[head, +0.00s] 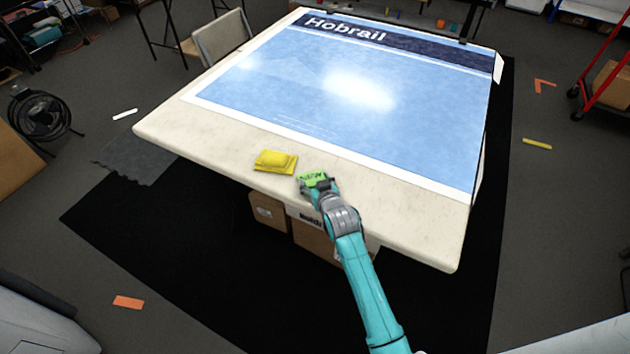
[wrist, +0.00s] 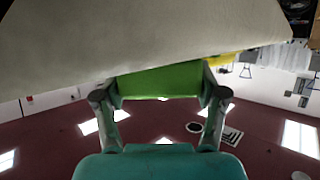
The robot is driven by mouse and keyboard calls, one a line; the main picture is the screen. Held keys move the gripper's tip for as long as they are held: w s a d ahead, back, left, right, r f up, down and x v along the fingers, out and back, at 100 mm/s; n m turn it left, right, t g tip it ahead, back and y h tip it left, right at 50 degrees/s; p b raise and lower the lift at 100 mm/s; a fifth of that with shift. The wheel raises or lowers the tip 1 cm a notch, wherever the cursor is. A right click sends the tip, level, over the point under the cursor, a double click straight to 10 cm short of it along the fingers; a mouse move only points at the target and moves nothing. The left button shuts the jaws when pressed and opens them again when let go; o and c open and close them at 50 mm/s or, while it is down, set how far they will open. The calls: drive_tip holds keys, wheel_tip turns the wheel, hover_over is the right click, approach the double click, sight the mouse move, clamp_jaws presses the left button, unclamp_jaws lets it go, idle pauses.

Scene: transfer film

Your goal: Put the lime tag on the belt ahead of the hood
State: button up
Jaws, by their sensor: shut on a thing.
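The lime tag (head: 313,178) has dark lettering and shows at the front edge of the pale table. My gripper (head: 317,185) is shut on it. In the wrist view the green tag (wrist: 160,82) spans between the two fingers of my gripper (wrist: 160,95), just in front of a broad pale surface. I cannot tell whether the tag touches the table or hangs just above it. I cannot make out a belt or a hood by shape in either view.
The pale table (head: 400,192) bears a large blue printed sheet (head: 300,95) headed "Hobrail". A folded yellow cloth or pouch (head: 276,161) lies left of the tag. Cardboard boxes (head: 312,238) stand under the front edge. Bare tabletop shows along the front strip.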

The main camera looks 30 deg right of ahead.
drive_tip(key=shift+f, duration=0.1)
drive_tip(key=o, duration=1)
drive_tip(key=shift+r, duration=0.2)
drive_tip(key=v, duration=1.2)
drive_tip(key=shift+f, duration=0.1)
